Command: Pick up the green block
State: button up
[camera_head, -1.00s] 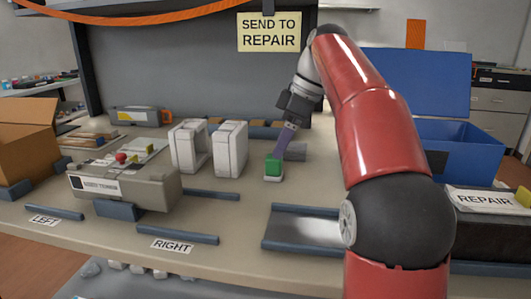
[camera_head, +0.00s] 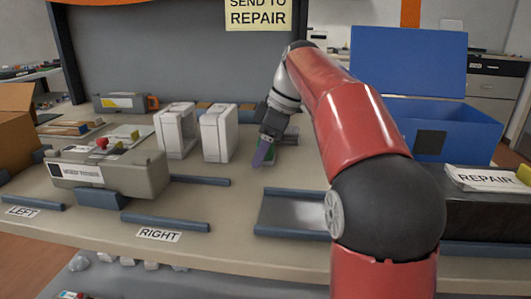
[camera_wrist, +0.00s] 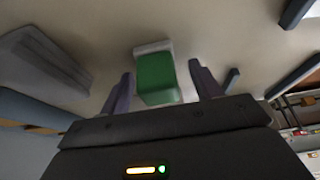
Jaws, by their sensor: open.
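The green block (camera_wrist: 158,80) shows in the wrist view on a small white base (camera_wrist: 153,47) on the table. My gripper (camera_wrist: 161,84) is open, with one purple-grey finger on each side of the block and gaps between fingers and block. In the head view my gripper (camera_head: 263,153) is low over the table, right of the two white upright units. There it covers most of the block, and only a little green shows beside the fingers.
Two white upright units (camera_head: 218,133) stand just left of my gripper. A grey machine (camera_head: 105,172) with a red knob is farther left. A blue open bin (camera_head: 440,125) is at the right. A blue-edged metal tray (camera_head: 295,213) lies in front.

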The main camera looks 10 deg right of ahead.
jog(key=shift+c, duration=0.4)
jog(key=c, duration=1)
jog(key=shift+r, duration=0.1)
notch_tip(320, 180, up, 10)
jog(key=p, duration=0.3)
